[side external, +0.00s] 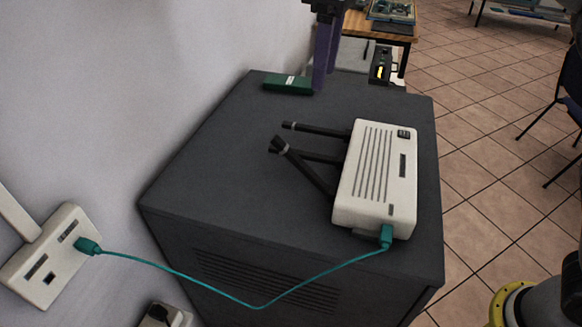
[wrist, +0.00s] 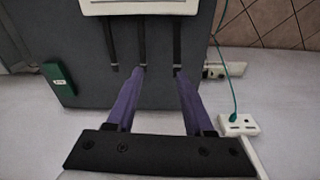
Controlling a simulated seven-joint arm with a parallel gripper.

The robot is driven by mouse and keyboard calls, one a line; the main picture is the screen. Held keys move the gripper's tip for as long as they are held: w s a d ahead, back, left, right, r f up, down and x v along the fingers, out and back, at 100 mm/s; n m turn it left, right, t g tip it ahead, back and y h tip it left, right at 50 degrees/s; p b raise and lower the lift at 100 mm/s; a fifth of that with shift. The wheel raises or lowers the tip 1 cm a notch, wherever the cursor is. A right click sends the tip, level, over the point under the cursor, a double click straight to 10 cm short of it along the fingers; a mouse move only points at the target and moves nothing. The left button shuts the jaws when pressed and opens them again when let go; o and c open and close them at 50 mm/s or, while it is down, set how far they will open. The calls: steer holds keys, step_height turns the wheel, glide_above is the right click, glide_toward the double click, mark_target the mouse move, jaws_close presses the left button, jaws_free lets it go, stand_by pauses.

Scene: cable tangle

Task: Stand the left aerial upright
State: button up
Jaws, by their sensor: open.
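The white router (side external: 375,178) lies on a dark cabinet with three black aerials on its wall-facing side. In the side view, the far aerial (side external: 318,130) and middle aerial (side external: 318,157) lie low. The near aerial (side external: 308,172) runs at a different angle and looks partly raised, its tip crossing near the middle one's. My gripper (side external: 322,78) is open and empty above the cabinet's far side, apart from the aerials. In the wrist view, the purple fingers of my gripper (wrist: 161,74) point toward the tips of the middle aerial (wrist: 143,45) and right-hand aerial (wrist: 177,45).
A green box (side external: 288,84) lies on the cabinet top (side external: 230,150) near the wall. A teal cable (side external: 200,284) runs from the router to a white wall socket (side external: 52,255). The wall borders the cabinet's left side. The cabinet top left of the aerials is clear.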

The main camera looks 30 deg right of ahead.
steer(key=n, duration=0.1)
glide_toward(291, 159)
steer(key=shift+w+d+r+g, duration=0.1)
steer(key=shift+w+g, duration=0.1)
steer(key=shift+w, duration=0.2)
steer(key=shift+w+d+r+g, duration=0.1)
steer(key=shift+w+g, duration=0.1)
steer(key=shift+w, duration=0.25)
steer(key=shift+s+a+f, duration=0.1)
steer(key=shift+a+f, duration=0.05)
steer(key=shift+a, duration=0.05)
step_height(291, 159, down, 13)
steer(key=shift+f, duration=0.25)
jaws_close()
steer(key=shift+r, duration=0.1)
stand_by(0.4)
